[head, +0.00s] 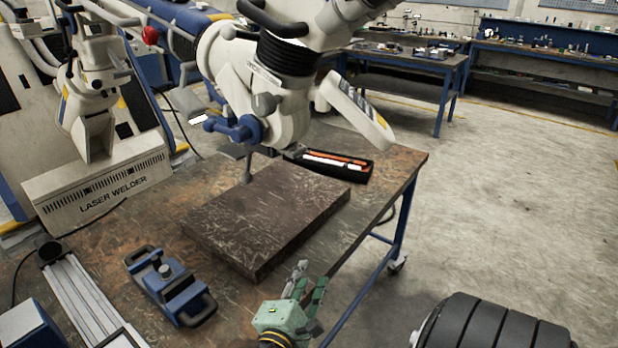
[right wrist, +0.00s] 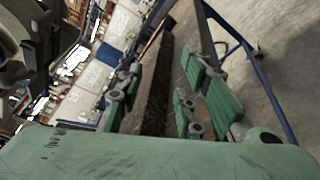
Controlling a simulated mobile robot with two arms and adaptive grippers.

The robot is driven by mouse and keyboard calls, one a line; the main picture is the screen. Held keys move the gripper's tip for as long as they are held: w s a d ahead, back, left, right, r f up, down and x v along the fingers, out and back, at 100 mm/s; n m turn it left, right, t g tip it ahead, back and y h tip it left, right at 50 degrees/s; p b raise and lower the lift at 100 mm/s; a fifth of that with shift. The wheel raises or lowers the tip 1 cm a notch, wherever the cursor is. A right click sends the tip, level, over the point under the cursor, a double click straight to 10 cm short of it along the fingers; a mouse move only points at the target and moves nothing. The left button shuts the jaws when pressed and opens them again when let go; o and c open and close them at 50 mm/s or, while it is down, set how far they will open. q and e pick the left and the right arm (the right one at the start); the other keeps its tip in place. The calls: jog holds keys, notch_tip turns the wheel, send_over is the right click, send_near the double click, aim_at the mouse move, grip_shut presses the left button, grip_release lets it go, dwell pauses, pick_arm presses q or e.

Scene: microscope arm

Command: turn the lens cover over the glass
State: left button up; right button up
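The white microscope arm (head: 260,85) stands over the workbench at the top middle of the head view. A pale flap-like piece (head: 355,110) sticks out to the right of its head and may be the lens cover; I cannot tell for sure. The glass cannot be made out. My right gripper (head: 305,292) is at the bench's front right edge, below and apart from the microscope. In the right wrist view its green-padded fingers (right wrist: 160,92) are spread with nothing held between them. My left gripper is not in view.
A thick dark slab (head: 265,215) lies on the bench (head: 395,165) under the microscope. A tray with orange and white items (head: 335,164) sits behind it. A blue clamp device (head: 168,285) lies front left, and the laser welder (head: 100,190) stands at left.

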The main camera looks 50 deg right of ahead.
jog(key=shift+s+a+f+m+g+y, duration=0.15)
jog(key=shift+s+a+f+m+y, duration=0.2)
jog(key=shift+f, duration=0.3)
jog(key=shift+s+f+m+g+y, duration=0.2)
jog(key=shift+s+f+y, duration=0.15)
jog(key=shift+f, duration=0.25)
jog(key=shift+s+a+f+m+g+y, duration=0.2)
jog(key=shift+s+f+m+y, duration=0.1)
jog(key=shift+s+f, duration=0.25)
jog(key=shift+w+f, duration=0.1)
